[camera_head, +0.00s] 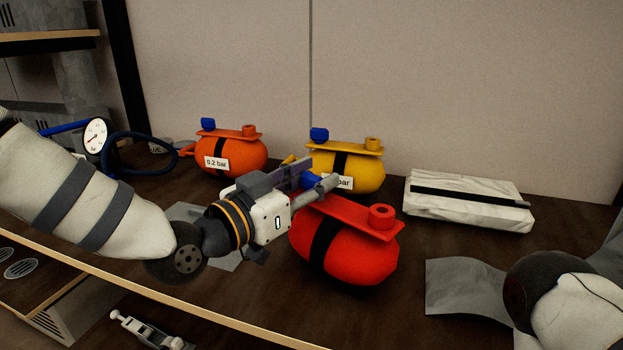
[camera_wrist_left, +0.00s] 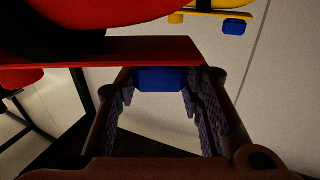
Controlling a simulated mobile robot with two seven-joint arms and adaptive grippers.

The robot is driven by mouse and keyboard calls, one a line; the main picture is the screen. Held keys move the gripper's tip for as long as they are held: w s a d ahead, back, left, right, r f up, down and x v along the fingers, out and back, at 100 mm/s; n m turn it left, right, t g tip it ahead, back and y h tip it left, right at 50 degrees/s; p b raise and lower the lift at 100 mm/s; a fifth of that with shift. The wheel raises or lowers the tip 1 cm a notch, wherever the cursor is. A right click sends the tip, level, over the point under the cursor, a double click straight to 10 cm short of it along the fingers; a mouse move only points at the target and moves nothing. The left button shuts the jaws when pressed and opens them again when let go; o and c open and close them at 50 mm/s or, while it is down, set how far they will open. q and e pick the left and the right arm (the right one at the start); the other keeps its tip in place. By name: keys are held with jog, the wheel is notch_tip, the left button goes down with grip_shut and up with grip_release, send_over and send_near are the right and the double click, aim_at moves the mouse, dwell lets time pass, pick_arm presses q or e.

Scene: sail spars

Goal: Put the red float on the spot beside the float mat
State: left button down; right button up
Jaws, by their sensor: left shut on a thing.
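The red float (camera_head: 345,248) is a rounded red body with a black strap, a red top plate and a red knob. My left gripper (camera_head: 316,180) is shut on the blue knob at the plate's left end. The left wrist view shows this blue knob (camera_wrist_left: 160,79) between the fingers, with the red plate (camera_wrist_left: 110,50) beside it. I cannot tell whether the float touches the table. A grey mat (camera_head: 224,264) lies partly hidden behind my left gripper; another grey sheet (camera_head: 465,292) lies at the right. I cannot tell which is the float mat. My right gripper is out of the picture.
An orange float (camera_head: 245,153) labelled 0.2 bar and a yellow float (camera_head: 362,172) stand behind the red one. A pressure gauge (camera_head: 96,135) with a blue hose is at the left. A white wrapped bundle (camera_head: 470,211) lies back right.

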pick_arm(q)
jog(key=c, duration=1.1)
grip_release()
jog(key=shift+f, duration=0.1)
jog(key=shift+r, duration=0.2)
jog(key=p+v, duration=0.1)
jog(key=v, duration=1.1)
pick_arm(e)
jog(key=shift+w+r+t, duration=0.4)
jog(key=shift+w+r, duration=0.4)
